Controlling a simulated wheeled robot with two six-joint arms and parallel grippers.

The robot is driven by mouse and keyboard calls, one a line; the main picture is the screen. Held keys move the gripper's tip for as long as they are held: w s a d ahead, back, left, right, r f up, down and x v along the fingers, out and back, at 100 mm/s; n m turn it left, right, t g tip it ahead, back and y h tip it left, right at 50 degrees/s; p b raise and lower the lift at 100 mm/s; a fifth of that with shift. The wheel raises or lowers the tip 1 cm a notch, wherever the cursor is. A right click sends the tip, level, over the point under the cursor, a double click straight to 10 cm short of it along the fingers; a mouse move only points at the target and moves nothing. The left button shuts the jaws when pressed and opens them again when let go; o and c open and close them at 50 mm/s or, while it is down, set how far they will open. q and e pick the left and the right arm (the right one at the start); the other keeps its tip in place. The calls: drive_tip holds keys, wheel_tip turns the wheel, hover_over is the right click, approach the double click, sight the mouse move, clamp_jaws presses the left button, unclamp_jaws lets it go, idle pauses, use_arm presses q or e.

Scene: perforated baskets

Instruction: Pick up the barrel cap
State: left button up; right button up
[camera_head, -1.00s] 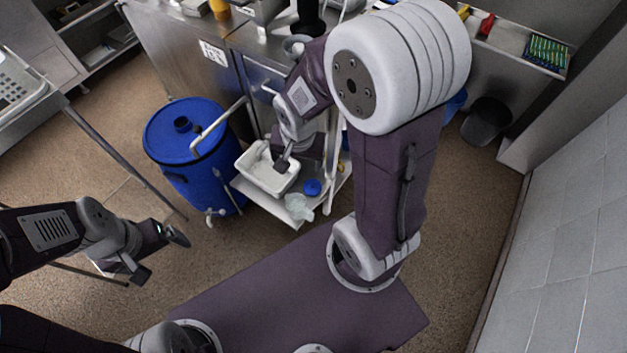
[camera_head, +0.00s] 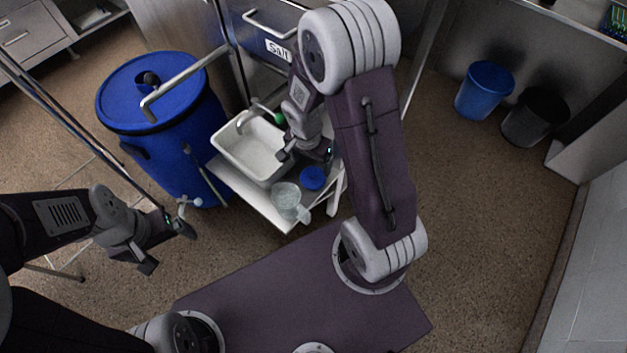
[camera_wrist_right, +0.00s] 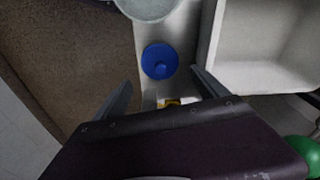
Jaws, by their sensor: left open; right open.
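The barrel cap, a small round blue disc with a raised knob (camera_head: 312,178), lies on the white shelf of the cart, to the right of the clear jug. In the right wrist view the cap (camera_wrist_right: 160,61) lies ahead of the fingertips, roughly between their lines, and nothing touches it. My right gripper (camera_head: 306,156) is open and empty over the cart, just behind the cap; its two fingers show in the right wrist view (camera_wrist_right: 162,84). My left gripper (camera_head: 170,248) is open and empty over the floor at the left, far from the cap.
A white basin (camera_head: 252,152) stands on the shelf (camera_head: 258,200) left of the cap. A clear jug (camera_head: 286,198) stands close in front of the cap. The blue barrel (camera_head: 165,150) stands left of the cart. Blue (camera_head: 484,90) and black (camera_head: 535,117) bins stand far right. A green object (camera_wrist_right: 303,155) is near the basin.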

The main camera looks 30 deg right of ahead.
sight(312, 172)
drive_tip(key=f+b, duration=0.1)
drive_tip(key=f, duration=0.2)
drive_tip(key=f+b, duration=0.2)
drive_tip(key=f, duration=0.1)
drive_tip(key=f+b, duration=0.2)
drive_tip(key=shift+w+d+f, duration=0.25)
drive_tip(key=shift+d+f, duration=0.15)
drive_tip(key=shift+r, duration=0.1)
drive_tip(key=c, duration=1.1)
drive_tip(key=shift+r, duration=0.1)
